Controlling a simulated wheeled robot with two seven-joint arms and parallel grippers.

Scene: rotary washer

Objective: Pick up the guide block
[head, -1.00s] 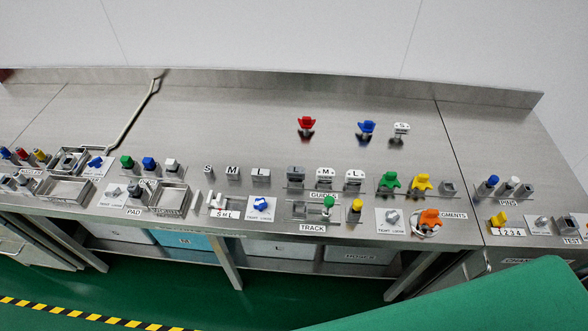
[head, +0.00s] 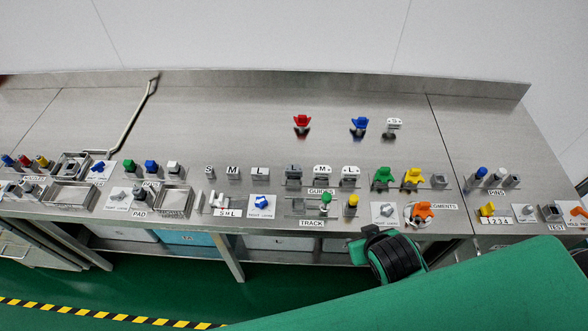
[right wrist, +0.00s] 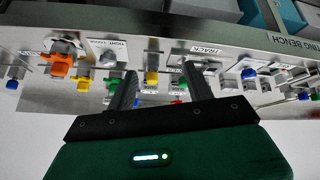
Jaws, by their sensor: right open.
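Several small guide blocks stand in a row behind the GUIDES label on the steel bench in the head view: a grey one (head: 293,174) and two white-topped ones, a middle one (head: 322,174) and a right one (head: 351,174). I cannot tell which one the task means. My right gripper (right wrist: 157,88) is open and empty in the right wrist view. Its fingers point toward the bench, with a yellow-topped post (right wrist: 152,76) showing between them, apart from them. The guide blocks are not clear in that view. My left gripper is not in view.
Green (head: 383,178) and yellow (head: 413,178) pieces stand right of the guides. A green-topped post (head: 326,199) and a yellow-topped post (head: 352,203) stand in front. Red (head: 302,122) and blue (head: 360,126) pieces are farther back.

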